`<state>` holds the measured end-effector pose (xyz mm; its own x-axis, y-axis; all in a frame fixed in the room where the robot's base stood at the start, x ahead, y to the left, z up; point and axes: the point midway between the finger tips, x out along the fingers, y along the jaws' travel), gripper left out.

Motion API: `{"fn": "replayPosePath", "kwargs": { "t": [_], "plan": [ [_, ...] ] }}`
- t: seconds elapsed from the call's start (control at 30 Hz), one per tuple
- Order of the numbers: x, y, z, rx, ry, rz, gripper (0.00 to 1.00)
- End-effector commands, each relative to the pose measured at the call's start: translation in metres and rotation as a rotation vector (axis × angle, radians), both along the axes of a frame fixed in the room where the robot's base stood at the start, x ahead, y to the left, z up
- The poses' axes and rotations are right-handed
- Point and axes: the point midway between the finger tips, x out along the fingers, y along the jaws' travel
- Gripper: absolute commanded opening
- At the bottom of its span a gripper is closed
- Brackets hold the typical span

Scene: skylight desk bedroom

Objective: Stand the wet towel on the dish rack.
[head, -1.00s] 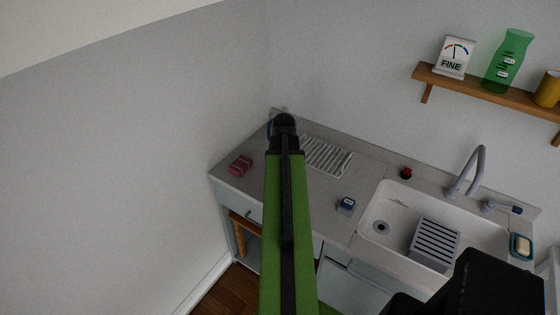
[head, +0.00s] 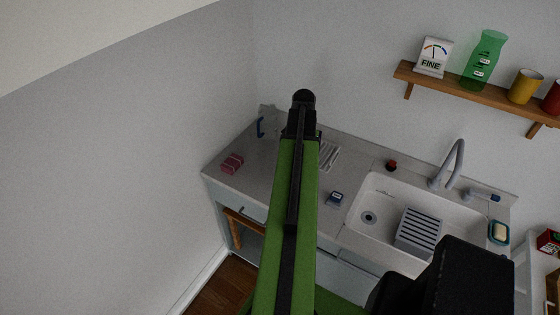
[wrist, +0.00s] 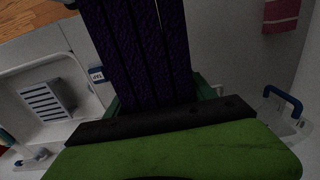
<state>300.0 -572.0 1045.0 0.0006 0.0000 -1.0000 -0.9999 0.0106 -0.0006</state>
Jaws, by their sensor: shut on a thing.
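My gripper (head: 303,108) shows from behind at the end of my green arm, over the counter's back part; its fingertips are hidden there. In the wrist view it is shut on a dark purple, textured thing in long strips, which looks like the wet towel (wrist: 145,45). The towel is hidden in the head view. A pale slatted rack (head: 328,156), likely the dish rack, lies on the counter just right of my gripper, partly covered by my arm. A grey slatted box (head: 419,230) sits in the sink and also shows in the wrist view (wrist: 43,102).
The white sink (head: 368,202) and tap (head: 455,160) are at right. A small blue item (head: 335,198) and red item (head: 391,165) stand nearby. A red folded cloth (head: 232,162) lies left. A blue-handled clear vessel (head: 262,125) stands in the corner. A shelf (head: 460,93) hangs above.

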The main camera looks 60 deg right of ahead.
Motion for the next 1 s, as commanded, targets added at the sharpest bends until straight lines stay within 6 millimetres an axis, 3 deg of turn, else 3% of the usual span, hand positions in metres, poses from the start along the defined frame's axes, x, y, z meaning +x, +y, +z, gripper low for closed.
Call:
{"fn": "replayPosePath", "kwargs": {
  "t": [0.03,0.2,0.4,0.63,0.9,1.0],
  "plan": [
    [0.014,-0.002,-0.016,0.000,-0.001,0.006,0.12],
    [0.061,-0.005,-0.045,0.000,0.000,0.007,0.12],
    [0.099,-0.006,-0.064,0.000,0.000,0.004,0.12],
    [0.105,-0.005,-0.065,0.000,0.000,0.002,0.12],
    [0.105,-0.005,-0.107,0.000,0.000,0.002,0.12],
    [0.105,-0.005,-0.106,0.000,0.000,0.002,0.12]
  ]
}}
